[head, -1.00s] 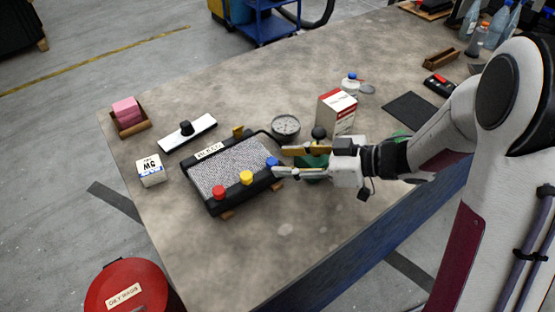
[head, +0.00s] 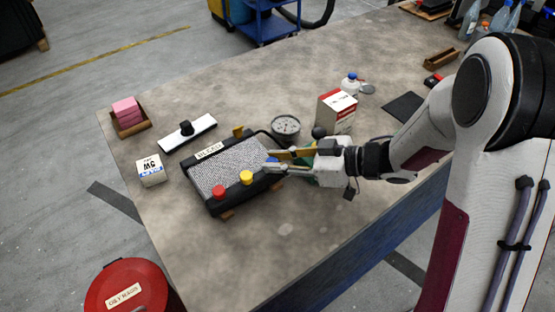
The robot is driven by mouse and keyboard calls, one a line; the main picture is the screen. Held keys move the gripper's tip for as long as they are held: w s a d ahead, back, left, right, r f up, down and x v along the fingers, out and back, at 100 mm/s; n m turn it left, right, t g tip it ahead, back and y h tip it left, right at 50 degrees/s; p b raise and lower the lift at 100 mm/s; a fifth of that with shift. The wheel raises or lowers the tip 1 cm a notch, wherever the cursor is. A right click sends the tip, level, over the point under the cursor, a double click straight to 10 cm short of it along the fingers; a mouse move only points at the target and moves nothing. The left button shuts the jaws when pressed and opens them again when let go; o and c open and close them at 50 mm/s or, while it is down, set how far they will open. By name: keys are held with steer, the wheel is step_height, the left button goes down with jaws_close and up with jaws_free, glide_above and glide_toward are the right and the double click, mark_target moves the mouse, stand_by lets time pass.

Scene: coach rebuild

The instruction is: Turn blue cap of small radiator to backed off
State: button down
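The small radiator (head: 232,175) lies flat on the bench, a black frame around a grey finned core with a label on its far edge. A red cap (head: 219,191) and a yellow cap (head: 246,177) stand along its near side. The blue cap (head: 272,161) is at the right end of that row, largely hidden by my fingers. My gripper (head: 267,161) reaches in from the right, its two fingers apart, one on either side of the blue cap. I cannot tell whether they touch it.
A round gauge or dish (head: 285,126) and a red-and-white box (head: 337,111) stand close behind my gripper. A black-knobbed white bar (head: 188,132), a small white box (head: 151,170) and a tray of pink blocks (head: 128,115) are left. The near bench is clear.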

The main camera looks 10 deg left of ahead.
steer(key=shift+w+n+g, duration=0.1)
steer(key=shift+n+g, duration=0.6)
steer(key=shift+g, duration=0.1)
steer(key=c, duration=1.8)
jaws_free()
steer(key=shift+c, duration=0.2)
steer(key=shift+d, duration=0.1)
steer(key=v, duration=1.1)
steer(key=shift+d, duration=0.45)
steer(key=shift+r, duration=0.1)
